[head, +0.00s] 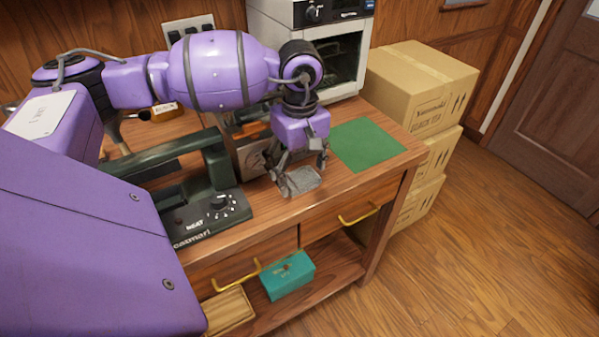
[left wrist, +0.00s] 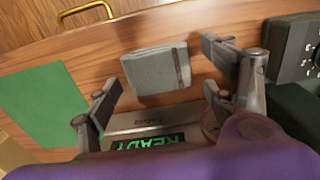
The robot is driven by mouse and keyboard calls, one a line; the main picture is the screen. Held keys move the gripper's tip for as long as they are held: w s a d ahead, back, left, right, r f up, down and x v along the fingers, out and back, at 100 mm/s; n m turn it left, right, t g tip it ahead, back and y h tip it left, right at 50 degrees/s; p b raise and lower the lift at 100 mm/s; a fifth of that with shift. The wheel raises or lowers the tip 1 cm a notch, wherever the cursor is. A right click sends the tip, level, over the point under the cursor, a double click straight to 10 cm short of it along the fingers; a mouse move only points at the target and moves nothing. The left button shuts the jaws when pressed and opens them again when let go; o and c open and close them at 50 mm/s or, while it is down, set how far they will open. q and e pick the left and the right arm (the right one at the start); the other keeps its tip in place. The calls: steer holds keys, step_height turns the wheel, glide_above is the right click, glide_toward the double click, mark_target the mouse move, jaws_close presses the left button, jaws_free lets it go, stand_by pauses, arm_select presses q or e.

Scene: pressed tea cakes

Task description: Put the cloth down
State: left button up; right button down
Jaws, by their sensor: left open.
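The cloth (head: 302,181) is a small grey folded piece on the wooden bench top, near the front edge. In the left wrist view the cloth (left wrist: 156,71) lies flat on the wood, with a dark strip near one end. My left gripper (head: 301,174) points down right over it. Its two fingers stand apart on either side of the cloth in the left wrist view (left wrist: 160,68), with gaps between them and the cloth. The gripper looks open and empty. My right gripper is not in view.
A dark green machine with a knob (head: 222,203) stands left of the cloth. A device reading READY (left wrist: 150,142) sits close behind it. A green mat (head: 366,145) lies to the right, bare. An oven (head: 335,62) is behind; cardboard boxes (head: 420,92) stand beside the bench.

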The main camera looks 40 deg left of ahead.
mark_target(300, 178)
arm_select(q)
step_height(300, 178, up, 11)
stand_by(0.3)
steer(key=shift+s+f, duration=0.1)
stand_by(0.4)
